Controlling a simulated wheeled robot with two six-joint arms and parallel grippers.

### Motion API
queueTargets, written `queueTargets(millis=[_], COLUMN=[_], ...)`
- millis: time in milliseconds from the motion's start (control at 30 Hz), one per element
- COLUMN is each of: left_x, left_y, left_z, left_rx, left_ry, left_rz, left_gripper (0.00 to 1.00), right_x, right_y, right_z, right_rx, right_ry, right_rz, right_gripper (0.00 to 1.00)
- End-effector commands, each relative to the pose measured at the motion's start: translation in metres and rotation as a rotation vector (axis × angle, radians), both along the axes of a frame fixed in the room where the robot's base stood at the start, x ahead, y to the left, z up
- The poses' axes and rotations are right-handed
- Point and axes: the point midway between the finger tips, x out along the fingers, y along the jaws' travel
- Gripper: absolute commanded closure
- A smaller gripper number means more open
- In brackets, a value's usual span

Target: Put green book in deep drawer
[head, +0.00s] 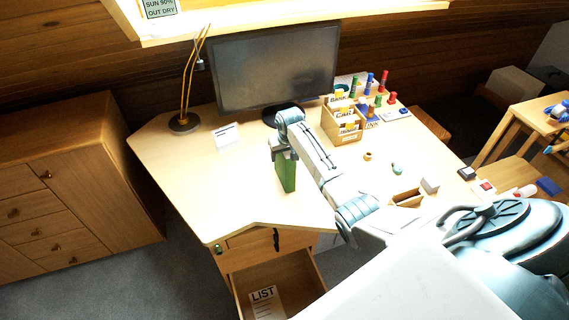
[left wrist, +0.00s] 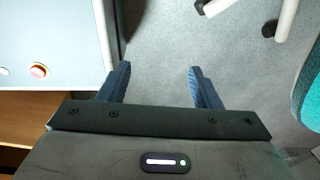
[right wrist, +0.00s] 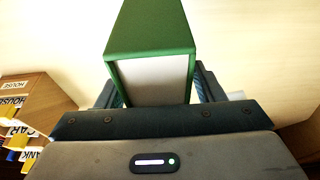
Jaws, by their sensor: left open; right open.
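The green book (head: 286,175) stands upright on the desk, left of its middle. My right gripper (head: 283,150) is over its top end; in the right wrist view the book (right wrist: 150,32), with green covers and a pale page side, sits between the open fingers (right wrist: 153,85). I cannot tell whether the fingers touch it. A drawer (head: 238,299) low at the desk's front is pulled out, with a paper marked LIST (head: 265,301) in it. My left gripper (left wrist: 158,70) is open and empty above grey floor and is out of the head view.
A monitor (head: 275,68) stands at the back of the desk (head: 185,172), beside a lamp (head: 184,122) and a white card (head: 227,135). A file box (head: 343,122) and several coloured pegs are at the right. The desk's left front is clear.

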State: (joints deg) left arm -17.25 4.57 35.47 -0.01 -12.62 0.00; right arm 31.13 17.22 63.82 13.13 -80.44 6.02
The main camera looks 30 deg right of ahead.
Motion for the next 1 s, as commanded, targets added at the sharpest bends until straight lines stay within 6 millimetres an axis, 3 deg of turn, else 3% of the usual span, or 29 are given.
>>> queueTargets(millis=[367, 700, 1000], left_x=[0.0005, 0.0015, 0.0020], left_y=[-0.0002, -0.0003, -0.0003], left_z=[0.0015, 0.0016, 0.0018], left_rx=[0.000, 0.000, 0.000], left_ry=[-0.001, -0.002, -0.003], left_rz=[0.000, 0.000, 0.000], left_gripper=[0.42, 0.42, 0.42], right_x=[-0.0003, -0.0003, 0.0005], right_y=[0.0001, 0.0001, -0.0001], right_z=[-0.0023, -0.0020, -0.0007], right_rx=[0.000, 0.000, 0.000], right_ry=[0.001, 0.001, -0.002], right_rz=[0.000, 0.000, 0.000], right_gripper=[0.38, 1.00, 1.00])
